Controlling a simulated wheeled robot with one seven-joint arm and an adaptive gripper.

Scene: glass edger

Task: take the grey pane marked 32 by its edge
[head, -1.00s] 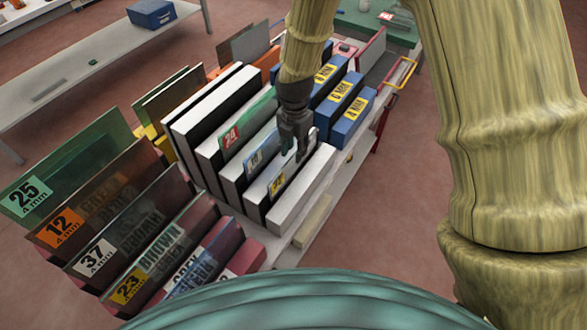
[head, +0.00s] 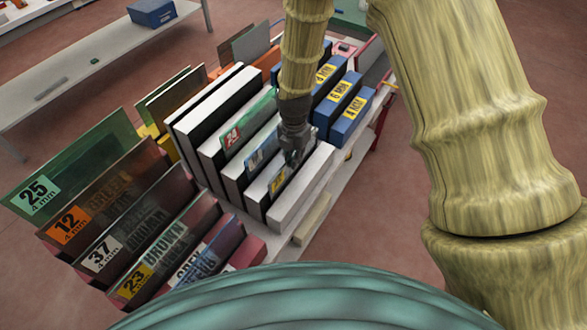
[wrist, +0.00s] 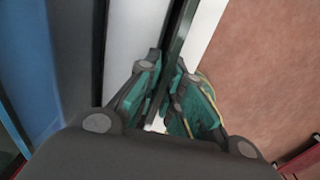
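The grey pane (head: 278,181) with a yellow label stands upright in a slot between white dividers; its number is too blurred to read. My gripper (head: 292,158) points down at the far upper end of this pane. In the wrist view the pane's dark thin edge (wrist: 183,35) runs between the two teal-padded fingers of my gripper (wrist: 167,92). The fingers are close together, one on each side of the edge, and appear to touch it. The lower part of the pane is hidden in the slot.
Beside it stand a green pane marked 24 (head: 233,137) and a bluish pane (head: 262,154). Blue boxes (head: 352,120) are behind to the right. Panes marked 25 (head: 38,194), 12, 37 and 23 lean at the left. Open floor (head: 375,220) lies to the right.

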